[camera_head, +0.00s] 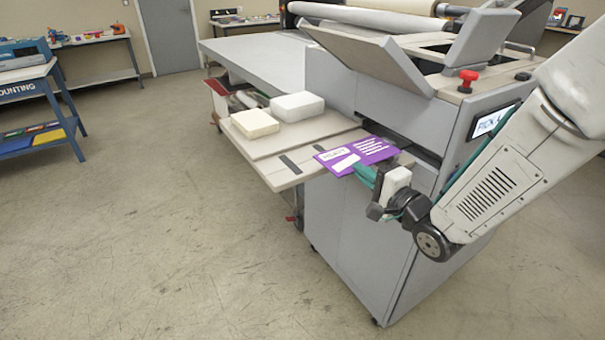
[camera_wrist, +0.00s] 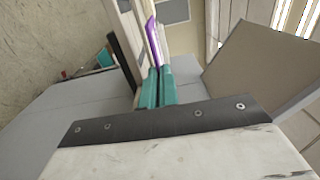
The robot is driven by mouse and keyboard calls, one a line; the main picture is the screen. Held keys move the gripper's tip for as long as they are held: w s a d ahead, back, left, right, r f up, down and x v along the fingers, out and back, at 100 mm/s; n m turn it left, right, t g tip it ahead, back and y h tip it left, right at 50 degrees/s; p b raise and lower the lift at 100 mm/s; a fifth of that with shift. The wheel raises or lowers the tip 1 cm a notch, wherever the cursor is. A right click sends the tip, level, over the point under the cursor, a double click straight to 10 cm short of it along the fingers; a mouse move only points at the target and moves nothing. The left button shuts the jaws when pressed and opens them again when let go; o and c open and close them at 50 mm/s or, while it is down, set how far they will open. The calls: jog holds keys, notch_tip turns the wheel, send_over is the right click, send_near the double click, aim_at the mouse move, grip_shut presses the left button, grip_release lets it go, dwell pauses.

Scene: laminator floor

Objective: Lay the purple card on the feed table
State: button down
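The purple card (camera_head: 358,154), with white print on it, is at the right end of the feed table (camera_head: 245,152), in front of the machine's slot. My gripper (camera_head: 366,175) has teal fingers and is shut on the card's near edge. In the wrist view the card (camera_wrist: 152,40) shows nearly edge-on, running out from between the close-set fingertips (camera_wrist: 157,74). The card is over the table or touching it; I cannot tell whether there is a gap under it.
A cream block (camera_head: 254,124) and a white block (camera_head: 297,106) sit on the feed table's left part. The grey laminator (camera_head: 365,225) stands behind, with a tilted panel (camera_head: 372,58) and a red button (camera_head: 468,79).

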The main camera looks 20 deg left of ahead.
jog(key=s+a+f, duration=0.1)
jog(key=a+f, duration=0.1)
jog(key=a, duration=0.5)
jog(key=s+a+f, duration=0.2)
jog(key=a, duration=0.5)
jog(key=shift+s+f, duration=0.25)
jog(key=shift+f, duration=0.15)
jog(key=shift+f, duration=0.15)
jog(key=c, duration=1.8)
grip_release()
jog(key=shift+o, duration=0.6)
